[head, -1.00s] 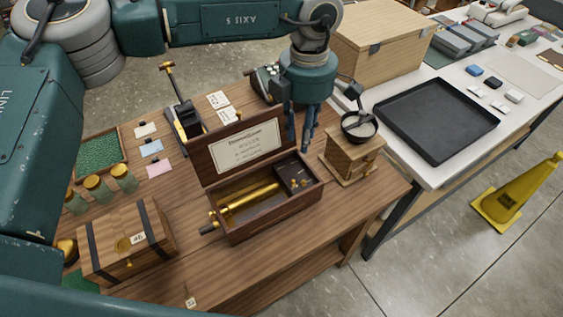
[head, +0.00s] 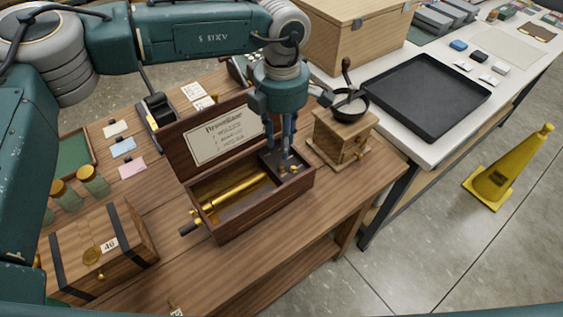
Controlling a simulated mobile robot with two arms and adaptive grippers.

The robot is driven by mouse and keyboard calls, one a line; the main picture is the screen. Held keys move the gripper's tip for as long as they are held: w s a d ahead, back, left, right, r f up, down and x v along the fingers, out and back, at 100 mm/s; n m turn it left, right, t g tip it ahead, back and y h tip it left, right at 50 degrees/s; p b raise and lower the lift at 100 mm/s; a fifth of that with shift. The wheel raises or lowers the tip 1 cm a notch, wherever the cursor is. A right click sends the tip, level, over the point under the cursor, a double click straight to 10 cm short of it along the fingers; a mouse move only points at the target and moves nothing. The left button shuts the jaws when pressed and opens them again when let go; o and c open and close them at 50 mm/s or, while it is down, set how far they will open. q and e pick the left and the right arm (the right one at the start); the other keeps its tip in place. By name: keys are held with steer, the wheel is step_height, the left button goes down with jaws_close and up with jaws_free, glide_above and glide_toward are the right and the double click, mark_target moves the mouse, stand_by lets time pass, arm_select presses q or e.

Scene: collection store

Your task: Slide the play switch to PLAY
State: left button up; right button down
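An open wooden music box (head: 250,217) stands on the table with its lid raised; a printed card (head: 224,138) is inside the lid. A brass cylinder (head: 236,193) lies in the box, and a crank handle (head: 190,229) sticks out at the left end. A dark plate (head: 293,167) with small brass parts fills the right end. The play switch is too small to make out there. My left gripper (head: 279,153) points down over this plate, its two fingers a little apart, with nothing seen between them. Whether the tips touch the plate is unclear. My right gripper is not in view.
A wooden coffee grinder (head: 342,135) stands close to the right of the box. A banded chest (head: 97,247) is at the front left, with jars (head: 92,180) behind it. A black tray (head: 428,94) lies on the white table. The wooden table's front is mostly bare.

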mark_target(282, 167)
arm_select(q)
step_height(282, 167, down, 8)
steer(key=shift+p, duration=1.25)
steer(key=shift+f, duration=0.25)
jaws_close()
